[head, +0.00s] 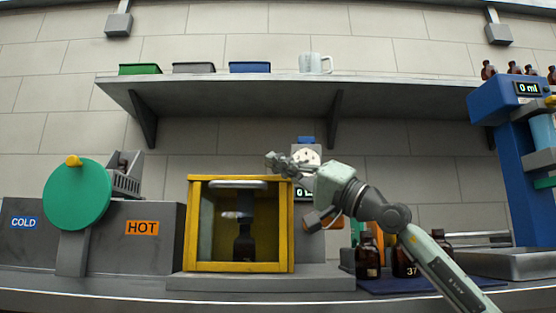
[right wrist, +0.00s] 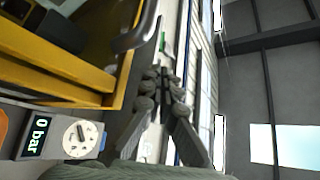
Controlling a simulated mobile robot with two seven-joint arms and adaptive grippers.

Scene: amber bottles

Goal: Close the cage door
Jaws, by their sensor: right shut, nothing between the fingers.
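The cage (head: 238,267) is a yellow-framed box in the middle of the bench in the head view. A dark bottle (head: 243,244) stands inside it. A grey bar handle (head: 238,184) runs across near the cage's top edge; I cannot tell for sure how the door panel lies. My right gripper (head: 272,160) is shut and empty, just above the cage's top right corner. In the right wrist view, its fingertips (right wrist: 163,74) are together beside the yellow frame (right wrist: 60,50), near the curved grey handle (right wrist: 138,32) and apart from it. My left gripper is not in view.
A gauge with a "0 bar" display (right wrist: 38,137) sits beside the cage, close to my right arm. Amber bottles (head: 368,258) stand to the right. A shelf (head: 240,90) with trays and a mug (head: 315,63) overhangs. A green disc (head: 77,195) is at left.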

